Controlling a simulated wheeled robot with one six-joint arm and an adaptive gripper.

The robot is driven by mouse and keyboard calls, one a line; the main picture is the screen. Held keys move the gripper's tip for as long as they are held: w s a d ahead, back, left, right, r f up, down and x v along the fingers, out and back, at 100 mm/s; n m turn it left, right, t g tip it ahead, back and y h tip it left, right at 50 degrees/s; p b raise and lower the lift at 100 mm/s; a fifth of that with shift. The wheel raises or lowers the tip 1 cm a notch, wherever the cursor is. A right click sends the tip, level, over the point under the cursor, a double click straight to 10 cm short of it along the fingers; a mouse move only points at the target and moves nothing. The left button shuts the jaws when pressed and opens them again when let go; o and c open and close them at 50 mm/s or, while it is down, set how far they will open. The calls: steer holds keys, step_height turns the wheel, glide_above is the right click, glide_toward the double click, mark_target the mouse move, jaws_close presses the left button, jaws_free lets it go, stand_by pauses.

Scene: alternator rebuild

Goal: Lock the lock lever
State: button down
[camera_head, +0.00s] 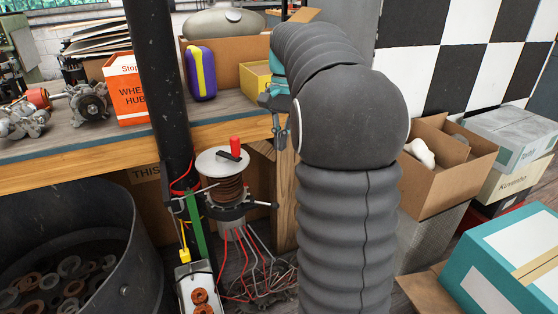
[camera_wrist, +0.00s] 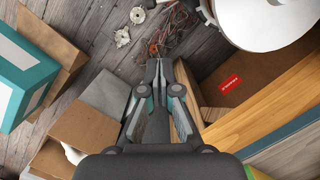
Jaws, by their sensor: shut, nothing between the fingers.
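The lock lever (camera_head: 235,146) is a short black bar with an upright red handle. It sits on the white round top (camera_head: 213,163) of a fixture. Below that top is a copper-brown wound core (camera_head: 226,190) on a black clamp ring (camera_head: 230,209). My gripper (camera_head: 279,146) is to the right of the lever, at about its height in the picture and apart from it. In the wrist view the fingers of my gripper (camera_wrist: 159,66) are together and empty. The lever is not seen there. Whether the lever is locked cannot be told.
A black post (camera_head: 163,80) stands left of the fixture. The workbench edge (camera_head: 60,170) runs behind it, with an orange box (camera_head: 127,89) on top. A dark bin (camera_head: 125,250) of rings is at lower left. Red and grey wires (camera_head: 260,270) hang below. Cardboard boxes (camera_head: 440,180) are at right.

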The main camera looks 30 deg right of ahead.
steer(key=s+a+f+n+b, duration=0.1)
steer(key=f+b, duration=0.2)
steer(key=f, duration=0.3)
steer(key=s+a+f+b, duration=0.2)
steer(key=f+b, duration=0.2)
steer(key=f, duration=0.1)
steer(key=shift+s+f+n, duration=0.3)
steer(key=shift+f+n, duration=0.05)
steer(key=shift+n, duration=0.05)
steer(key=shift+s+a+m+p, duration=0.15)
steer(key=shift+s+m+p, duration=0.3)
steer(key=shift+m, duration=0.45)
steer(key=shift+w, duration=0.15)
stand_by(0.9)
